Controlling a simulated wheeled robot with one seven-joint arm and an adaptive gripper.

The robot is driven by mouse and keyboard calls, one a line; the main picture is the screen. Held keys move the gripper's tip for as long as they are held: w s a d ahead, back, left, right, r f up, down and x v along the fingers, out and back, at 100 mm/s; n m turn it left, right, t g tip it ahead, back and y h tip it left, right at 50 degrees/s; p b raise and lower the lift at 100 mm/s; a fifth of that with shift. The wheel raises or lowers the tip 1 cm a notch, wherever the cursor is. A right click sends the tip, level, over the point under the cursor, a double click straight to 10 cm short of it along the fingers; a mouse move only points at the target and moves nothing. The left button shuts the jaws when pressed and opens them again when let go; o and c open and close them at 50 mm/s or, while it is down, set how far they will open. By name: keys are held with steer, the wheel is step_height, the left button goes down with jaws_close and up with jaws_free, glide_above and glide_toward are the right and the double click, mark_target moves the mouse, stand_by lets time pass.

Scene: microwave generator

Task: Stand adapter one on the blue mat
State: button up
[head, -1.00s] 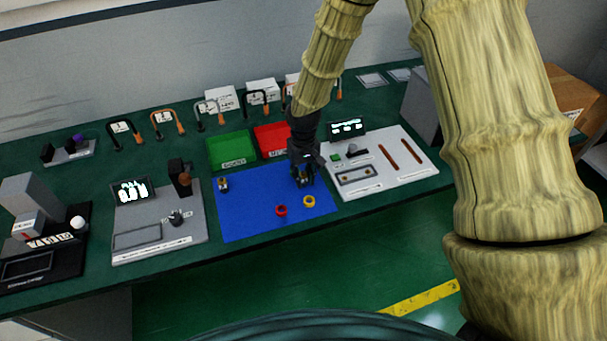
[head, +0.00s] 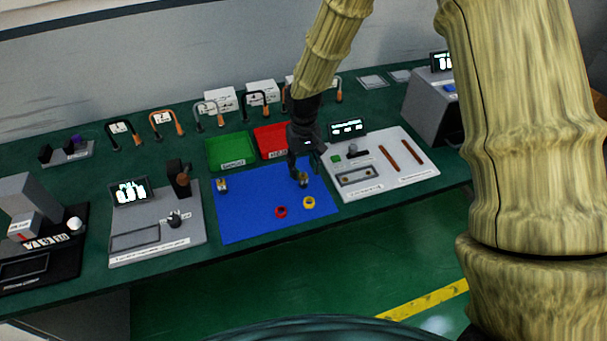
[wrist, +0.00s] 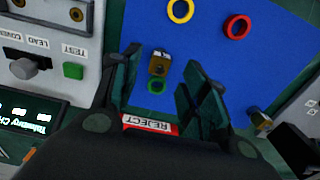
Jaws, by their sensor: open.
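A small brass-and-silver adapter (wrist: 158,64) is on the blue mat (head: 262,212), with a green ring-like end (wrist: 156,86) beside its body. It also shows in the head view (head: 303,180), at the mat's right part. I cannot tell whether it stands upright or read a number on it. My gripper (wrist: 160,76) is open and empty above it, with a finger on either side in the wrist view and apart from it. A second similar adapter (head: 222,186) is at the mat's left edge; it also shows in the wrist view (wrist: 261,119).
A red ring (head: 281,212) and a yellow ring (head: 308,203) lie on the mat's front part. A green tray (head: 230,150) and a red reject tray (head: 270,139) stand behind it. Test stations flank it, a white one (head: 385,180) right and a grey one (head: 150,235) left.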

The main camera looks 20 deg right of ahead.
mark_target(304, 174)
step_height(304, 174, up, 8)
steer(key=b, duration=0.1)
steer(key=shift+f+b, duration=0.2)
steer(key=shift+b, duration=0.2)
stand_by(0.4)
